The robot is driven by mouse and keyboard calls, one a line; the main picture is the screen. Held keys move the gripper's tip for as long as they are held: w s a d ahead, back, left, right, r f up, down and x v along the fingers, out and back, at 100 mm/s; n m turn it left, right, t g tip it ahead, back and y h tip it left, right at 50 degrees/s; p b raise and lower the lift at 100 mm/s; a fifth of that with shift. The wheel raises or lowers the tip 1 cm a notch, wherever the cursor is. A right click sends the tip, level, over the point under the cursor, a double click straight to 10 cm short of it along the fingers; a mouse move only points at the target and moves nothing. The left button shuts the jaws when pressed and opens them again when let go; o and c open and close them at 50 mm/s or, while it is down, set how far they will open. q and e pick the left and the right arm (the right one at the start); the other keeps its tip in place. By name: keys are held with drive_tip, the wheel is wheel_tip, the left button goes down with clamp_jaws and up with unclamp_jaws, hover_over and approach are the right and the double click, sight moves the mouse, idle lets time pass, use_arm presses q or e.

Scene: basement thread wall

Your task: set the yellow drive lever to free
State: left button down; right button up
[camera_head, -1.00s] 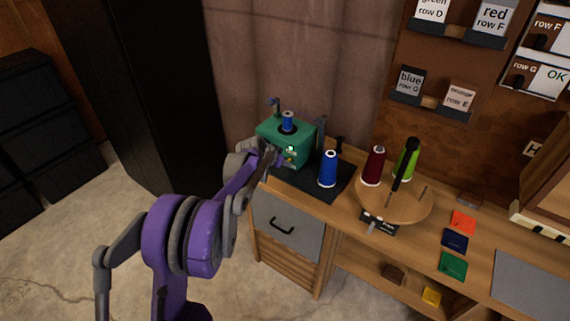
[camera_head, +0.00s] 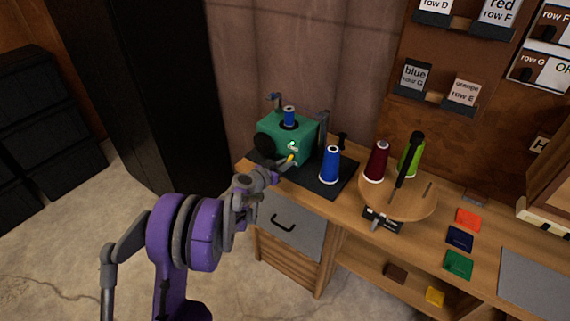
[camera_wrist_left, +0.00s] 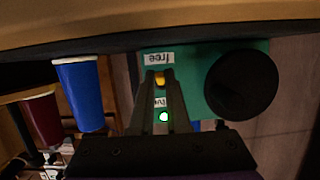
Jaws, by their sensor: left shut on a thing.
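The green machine (camera_head: 284,143) stands on a dark mat at the back left of the bench. Its yellow lever (camera_head: 290,158) shows on its front, below a lit green lamp (camera_head: 292,145). My left gripper (camera_head: 280,164) reaches the lever from the front. In the left wrist view, which shows the label upside down, the yellow lever (camera_wrist_left: 159,79) sits between the tips of my left gripper (camera_wrist_left: 160,86), which is shut on it. The "free" label (camera_wrist_left: 158,58) is right beside the lever. A second label (camera_wrist_left: 160,102) is partly hidden between the fingers. My right gripper is out of view.
A blue thread cone (camera_head: 330,165) stands close to the right of the machine. A round wooden stand (camera_head: 398,200) holds dark red and green cones further right. A black round disc (camera_wrist_left: 242,84) sits beside the lever. A tall black cabinet (camera_head: 150,90) stands at left.

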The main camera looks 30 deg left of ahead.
use_arm(q)
drive_tip(key=c, duration=0.9)
unclamp_jaws()
drive_tip(key=shift+s, duration=0.1)
drive_tip(key=v, duration=1)
drive_tip(key=shift+s+r, duration=0.15)
drive_tip(key=shift+s, duration=0.15)
